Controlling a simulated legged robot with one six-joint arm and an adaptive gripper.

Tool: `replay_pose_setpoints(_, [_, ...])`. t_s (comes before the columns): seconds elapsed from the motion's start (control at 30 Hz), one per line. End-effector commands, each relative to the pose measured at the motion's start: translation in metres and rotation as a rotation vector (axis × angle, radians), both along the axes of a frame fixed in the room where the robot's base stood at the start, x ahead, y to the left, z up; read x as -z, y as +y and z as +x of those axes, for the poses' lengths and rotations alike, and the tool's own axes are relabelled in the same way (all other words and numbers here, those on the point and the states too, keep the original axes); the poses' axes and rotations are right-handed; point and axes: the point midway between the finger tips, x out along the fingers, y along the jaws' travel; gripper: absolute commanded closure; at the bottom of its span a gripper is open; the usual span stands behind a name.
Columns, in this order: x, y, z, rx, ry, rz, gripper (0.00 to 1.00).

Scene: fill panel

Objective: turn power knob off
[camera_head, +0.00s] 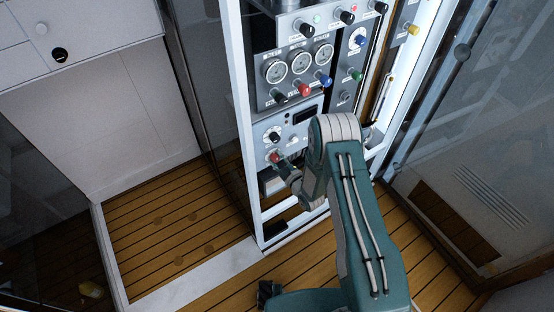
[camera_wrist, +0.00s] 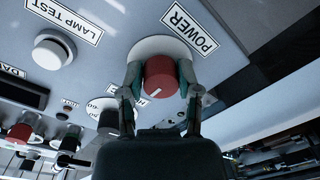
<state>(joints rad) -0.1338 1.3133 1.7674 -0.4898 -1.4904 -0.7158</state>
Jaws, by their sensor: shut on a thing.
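The power knob is red with a white pointer line, and sits on a pale round base under a POWER label (camera_wrist: 190,28). The knob (camera_wrist: 160,78) is in the middle of the wrist view. My gripper (camera_wrist: 160,80) has one finger on each side of the knob and is shut on it. In the head view the red knob (camera_head: 274,157) is low on the fill panel (camera_head: 262,135). My gripper (camera_head: 284,168) reaches it from the lower right. The pointer line slants in the wrist view; its setting cannot be read.
A white LAMP TEST button (camera_wrist: 50,53) is left of the knob in the wrist view. Another black knob (camera_wrist: 103,115) lies close to the left finger. Gauges (camera_head: 300,63) and several coloured knobs are higher on the panel. The wooden floor (camera_head: 180,230) at left is clear.

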Motion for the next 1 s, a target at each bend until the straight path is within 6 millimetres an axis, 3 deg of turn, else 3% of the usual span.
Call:
replay_pose_setpoints(0.6, [-0.0008, 0.0025, -0.0005, -0.007, -0.318, -0.471, 1.00])
replay_pose_setpoints(1.0, [0.0001, 0.0027, -0.0010, -0.009, -0.440, -0.656, 1.00])
